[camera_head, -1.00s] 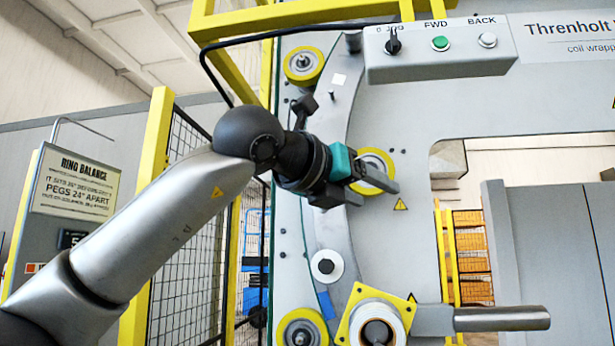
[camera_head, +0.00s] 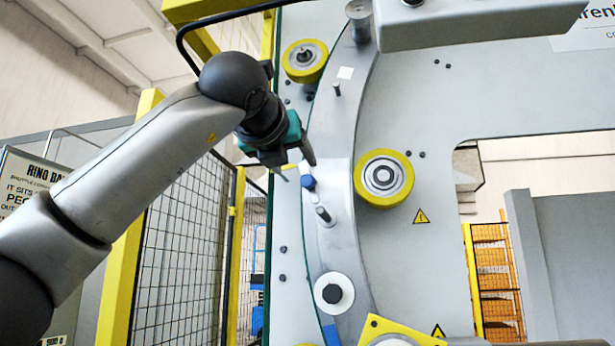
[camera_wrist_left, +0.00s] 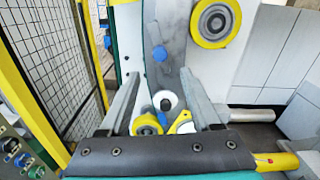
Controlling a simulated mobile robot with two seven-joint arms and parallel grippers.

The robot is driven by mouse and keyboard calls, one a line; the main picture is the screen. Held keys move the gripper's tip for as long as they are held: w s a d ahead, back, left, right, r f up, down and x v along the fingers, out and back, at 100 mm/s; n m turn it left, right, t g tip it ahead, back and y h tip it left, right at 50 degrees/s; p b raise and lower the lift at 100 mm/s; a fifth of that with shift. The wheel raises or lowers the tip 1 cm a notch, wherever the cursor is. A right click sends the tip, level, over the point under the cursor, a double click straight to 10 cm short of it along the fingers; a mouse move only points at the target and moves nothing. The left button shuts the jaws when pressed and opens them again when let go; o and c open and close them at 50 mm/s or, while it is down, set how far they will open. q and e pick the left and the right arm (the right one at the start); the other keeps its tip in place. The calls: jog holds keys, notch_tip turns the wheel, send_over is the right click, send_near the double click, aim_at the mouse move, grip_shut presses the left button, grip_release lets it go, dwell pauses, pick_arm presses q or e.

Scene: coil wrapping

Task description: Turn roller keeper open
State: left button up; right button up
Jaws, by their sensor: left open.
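A small blue part (camera_head: 308,182), which may be the roller keeper, sits on the curved grey ring (camera_head: 338,130). I cannot tell whether it is open or shut. A blue round part also shows on the ring in the left wrist view (camera_wrist_left: 160,54). A yellow-rimmed roller (camera_head: 384,178) is right of the ring; a similar roller is at the top of the wrist view (camera_wrist_left: 215,22). My left gripper (camera_head: 297,163) is open and empty, its fingers close to the blue part in the picture; contact is unclear. My right gripper is out of view.
Another yellow roller (camera_head: 305,60) is at upper left. A metal peg (camera_head: 324,215) and a white disc (camera_head: 334,292) with a dark centre are on the ring below the blue part. A mesh fence (camera_head: 185,240) stands left. A grey control box (camera_head: 470,22) overhangs at top right.

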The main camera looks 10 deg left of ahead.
aim_at(306, 180)
pick_arm(q)
jog(key=w+p, duration=0.4)
jog(key=w, duration=0.6)
jog(key=shift+r, duration=0.1)
jog(key=shift+w+p, duration=0.45)
jog(key=shift+w, duration=0.25)
grip_shut()
dwell(0.5)
